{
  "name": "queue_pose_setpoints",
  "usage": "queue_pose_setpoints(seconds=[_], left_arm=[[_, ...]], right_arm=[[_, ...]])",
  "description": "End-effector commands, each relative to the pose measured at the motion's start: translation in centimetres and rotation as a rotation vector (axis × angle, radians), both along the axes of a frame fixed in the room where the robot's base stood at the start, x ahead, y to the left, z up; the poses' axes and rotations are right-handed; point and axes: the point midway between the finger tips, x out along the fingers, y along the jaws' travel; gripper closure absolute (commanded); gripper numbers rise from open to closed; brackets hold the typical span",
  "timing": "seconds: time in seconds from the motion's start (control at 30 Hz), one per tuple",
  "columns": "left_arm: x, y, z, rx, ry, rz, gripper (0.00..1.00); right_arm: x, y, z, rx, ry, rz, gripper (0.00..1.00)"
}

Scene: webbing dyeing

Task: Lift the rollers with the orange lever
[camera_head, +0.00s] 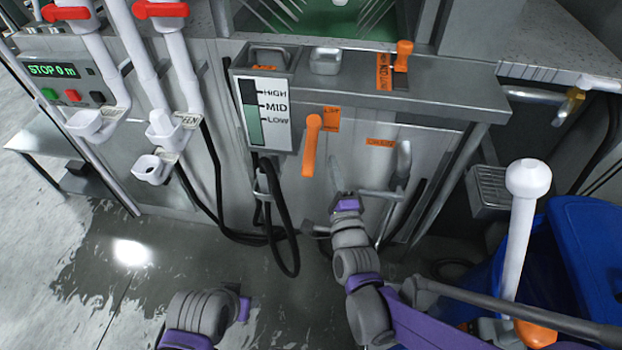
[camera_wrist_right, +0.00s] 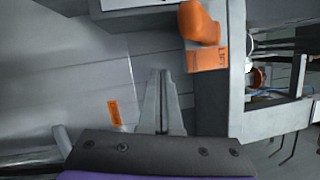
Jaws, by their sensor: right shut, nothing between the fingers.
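An orange lever (camera_head: 312,145) hangs downward on the front panel beside a small orange label. It also shows at the top of the right wrist view (camera_wrist_right: 200,22), with its label (camera_wrist_right: 208,60) alongside. A second orange lever (camera_head: 403,55) stands upright on the ledge above, next to an orange plate. My right gripper (camera_head: 337,182) is shut and empty in front of the panel, below and right of the hanging lever and apart from it. Its closed fingers (camera_wrist_right: 160,95) show in the wrist view. My left gripper (camera_head: 244,308) is low in the head view; its fingers do not show.
A level gauge (camera_head: 265,113) marked HIGH, MID and LOW is left of the hanging lever, with black hoses (camera_head: 285,225) below. A metal handle (camera_head: 400,165) is to the right. A blue bin (camera_head: 585,250) stands at right. Wet floor (camera_head: 130,250) is open at left.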

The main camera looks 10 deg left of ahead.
Motion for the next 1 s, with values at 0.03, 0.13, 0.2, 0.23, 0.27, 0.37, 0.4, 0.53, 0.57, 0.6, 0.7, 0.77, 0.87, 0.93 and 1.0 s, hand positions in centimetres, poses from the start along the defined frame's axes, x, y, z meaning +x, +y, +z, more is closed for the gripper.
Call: queue_pose_setpoints(seconds=[0.03, 0.13, 0.2, 0.23, 0.27, 0.37, 0.4, 0.53, 0.57, 0.6, 0.7, 0.77, 0.87, 0.93, 1.0], left_arm=[[0.2, 0.0, -1.9, 0.0, 0.007, 0.0, 0.5], [0.4, 0.0, -4.0, 0.0, 0.013, 0.0, 0.5], [0.6, 0.0, -5.3, 0.0, 0.017, 0.0, 0.5], [0.7, 0.0, -5.8, 0.0, 0.018, 0.0, 0.5], [0.8, 0.0, -6.3, 0.0, 0.019, 0.0, 0.5], [1.0, 0.0, -7.7, 0.0, 0.022, 0.0, 0.5], [1.1, 0.0, -8.1, 0.0, 0.022, 0.0, 0.5], [1.3, 0.0, -8.9, 0.0, 0.021, 0.0, 0.5], [1.3, 0.0, -9.0, 0.0, 0.021, 0.0, 0.5], [1.3, 0.0, -9.1, 0.0, 0.021, 0.0, 0.5], [1.3, 0.0, -9.2, 0.0, 0.021, 0.0, 0.5], [1.3, 0.0, -9.2, 0.0, 0.021, 0.0, 0.5], [1.3, 0.0, -9.2, 0.0, 0.021, 0.0, 0.5], [1.3, 0.0, -9.2, 0.0, 0.021, 0.0, 0.5], [1.3, 0.0, -9.2, 0.0, 0.021, 0.0, 0.5]], right_arm=[[0.5, 1.3, -1.8, 0.118, -0.037, 0.018, 1.0], [0.5, 2.9, -3.3, 0.37, -0.118, 0.06, 1.0], [0.1, 3.9, -4.6, 0.543, -0.174, 0.103, 1.0], [-0.1, 4.2, -5.1, 0.617, -0.198, 0.122, 1.0], [-0.4, 4.5, -5.6, 0.686, -0.221, 0.143, 1.0], [-1.8, 5.2, -7.3, 0.901, -0.295, 0.221, 1.0], [-2.4, 5.3, -7.9, 0.975, -0.321, 0.252, 1.0], [-4.3, 5.5, -9.3, 1.157, -0.39, 0.34, 1.0], [-4.7, 5.5, -9.5, 1.187, -0.401, 0.356, 1.0], [-5.0, 5.5, -9.8, 1.221, -0.414, 0.374, 1.0], [-5.7, 5.4, -10.1, 1.272, -0.433, 0.402, 1.0], [-5.9, 5.4, -10.2, 1.285, -0.439, 0.41, 1.0], [-5.9, 5.4, -10.2, 1.289, -0.442, 0.413, 1.0], [-5.9, 5.4, -10.2, 1.288, -0.441, 0.412, 1.0], [-5.9, 5.4, -10.1, 1.287, -0.441, 0.412, 1.0]])
